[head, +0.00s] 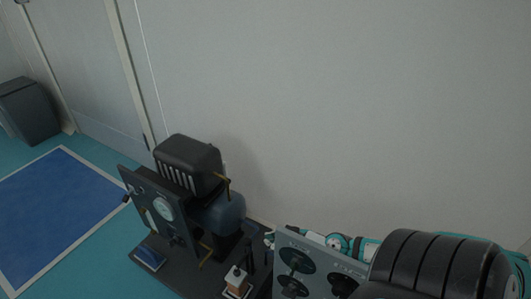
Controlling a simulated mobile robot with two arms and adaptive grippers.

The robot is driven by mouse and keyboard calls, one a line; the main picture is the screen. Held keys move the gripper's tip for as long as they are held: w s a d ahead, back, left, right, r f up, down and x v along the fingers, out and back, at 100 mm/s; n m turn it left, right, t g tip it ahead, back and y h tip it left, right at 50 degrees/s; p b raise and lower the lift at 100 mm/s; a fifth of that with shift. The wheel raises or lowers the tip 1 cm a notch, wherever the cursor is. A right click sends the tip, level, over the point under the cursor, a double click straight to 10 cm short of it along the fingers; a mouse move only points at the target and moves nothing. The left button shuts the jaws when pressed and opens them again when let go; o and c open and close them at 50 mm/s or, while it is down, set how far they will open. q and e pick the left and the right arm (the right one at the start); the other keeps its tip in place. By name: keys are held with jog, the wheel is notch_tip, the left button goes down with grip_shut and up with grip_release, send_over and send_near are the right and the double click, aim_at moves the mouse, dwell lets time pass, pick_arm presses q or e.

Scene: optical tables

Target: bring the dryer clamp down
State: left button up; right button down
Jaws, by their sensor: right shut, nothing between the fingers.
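A black machine (190,160) with a ribbed hood, a round gauge (163,208) on its front panel and a dark rounded body (222,212) stands at the lower middle. A brass-coloured lever (221,180) sticks out beside the hood. I cannot tell for sure which part is the dryer clamp. My right gripper (269,239) is small and partly hidden behind the grey panel. It is shut and empty, to the right of the black machine, with a gap to the lever. Its teal and white arm comes in from the right. My left gripper is out of view.
A grey panel (318,262) with black knobs and a large black ribbed body (435,262) fill the lower right, in front of my right arm. A small block (237,280) stands on the dark base. A plain wall (350,110) rises behind. A grey bin (29,110) is far left.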

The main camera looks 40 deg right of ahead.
jog(key=shift+v, duration=1.7)
jog(key=shift+r, duration=0.1)
